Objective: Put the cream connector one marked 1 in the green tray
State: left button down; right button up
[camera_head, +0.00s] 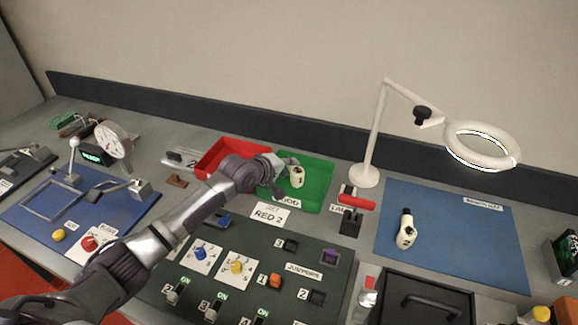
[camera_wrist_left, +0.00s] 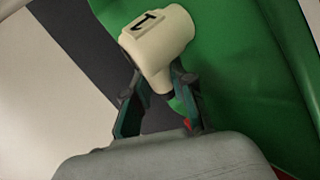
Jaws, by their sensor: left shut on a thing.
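A cream connector (camera_head: 297,177) is held in my left gripper (camera_head: 287,167), within the outline of the green tray (camera_head: 317,184). In the left wrist view the cream connector (camera_wrist_left: 160,45) fills the space at the fingertips, with a dark mark like a 1 on its top. The left gripper (camera_wrist_left: 160,100) is shut on its narrower stem. The green tray (camera_wrist_left: 240,80) shows behind it; how high the connector is above the tray floor is hard to tell. A second cream connector (camera_head: 405,232) with a black end lies on the blue mat. My right gripper is not in view.
A red tray (camera_head: 222,150) adjoins the green tray on the left, partly behind my arm. A white magnifier lamp (camera_head: 365,175) and a red-handled black device (camera_head: 352,215) stand right of it. A dark switch panel (camera_head: 255,295) lies in front.

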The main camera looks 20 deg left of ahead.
pick_arm(q)
jog(key=shift+f, duration=0.1)
jog(key=c, duration=1.2)
grip_release()
jog(key=shift+o, duration=1.1)
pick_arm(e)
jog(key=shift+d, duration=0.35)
pick_arm(q)
jog(key=shift+r, duration=0.2)
jog(key=v, duration=1.2)
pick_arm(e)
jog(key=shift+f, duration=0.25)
